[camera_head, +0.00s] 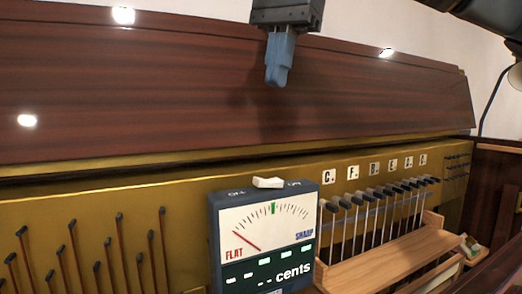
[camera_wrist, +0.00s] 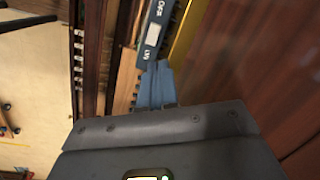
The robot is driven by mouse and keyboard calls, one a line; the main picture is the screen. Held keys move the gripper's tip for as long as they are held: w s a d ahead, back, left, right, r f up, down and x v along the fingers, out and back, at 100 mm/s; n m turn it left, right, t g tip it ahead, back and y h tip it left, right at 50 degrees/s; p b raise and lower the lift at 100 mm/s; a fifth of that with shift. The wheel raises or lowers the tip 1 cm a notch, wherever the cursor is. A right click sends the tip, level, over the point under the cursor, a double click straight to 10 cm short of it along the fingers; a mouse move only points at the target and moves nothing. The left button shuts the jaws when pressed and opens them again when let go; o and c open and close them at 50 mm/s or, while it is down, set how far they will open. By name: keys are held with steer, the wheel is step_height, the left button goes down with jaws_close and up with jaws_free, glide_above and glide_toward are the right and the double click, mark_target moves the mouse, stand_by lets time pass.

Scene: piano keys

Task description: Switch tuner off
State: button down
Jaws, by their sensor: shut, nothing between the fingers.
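The tuner (camera_head: 265,255) is a dark box in the lower middle of the head view. Its white dial has a red needle resting toward FLAT, and its display shows lit dashes above "cents". A white rocker switch (camera_head: 268,183) sits on its top edge between two labels. The wrist view shows the tuner's top (camera_wrist: 158,12) with OFF and ON marks and the white switch (camera_wrist: 153,34) between them. My gripper (camera_head: 277,80) is shut and empty, pointing down above the switch and apart from it. Its blue fingers (camera_wrist: 156,68) reach toward the tuner in the wrist view.
A brown wooden panel (camera_head: 150,80) stands behind, with a gold rail (camera_head: 150,200) below it. Hammers and a wooden key block (camera_head: 390,260) lie right of the tuner, under lettered note tags (camera_head: 353,172). Thin rods stand at left. The space between my fingers and the switch looks clear.

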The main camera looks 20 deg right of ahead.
steer(key=s+n, duration=0.1)
steer(key=n, duration=0.3)
steer(key=a+n+t+b, duration=0.1)
steer(key=n, duration=0.3)
steer(key=s+n+t, duration=0.1)
steer(key=n, duration=0.3)
steer(key=shift+s+a+r+h, duration=0.1)
steer(key=shift+s+a+h, duration=0.25)
steer(key=shift+h, duration=0.05)
glide_toward(258, 178)
steer(key=x, duration=0.2)
steer(key=w+x, duration=0.1)
steer(key=x, duration=0.2)
steer(key=shift+b, duration=0.35)
steer(key=shift+a+f, duration=0.15)
steer(key=shift+f, duration=0.55)
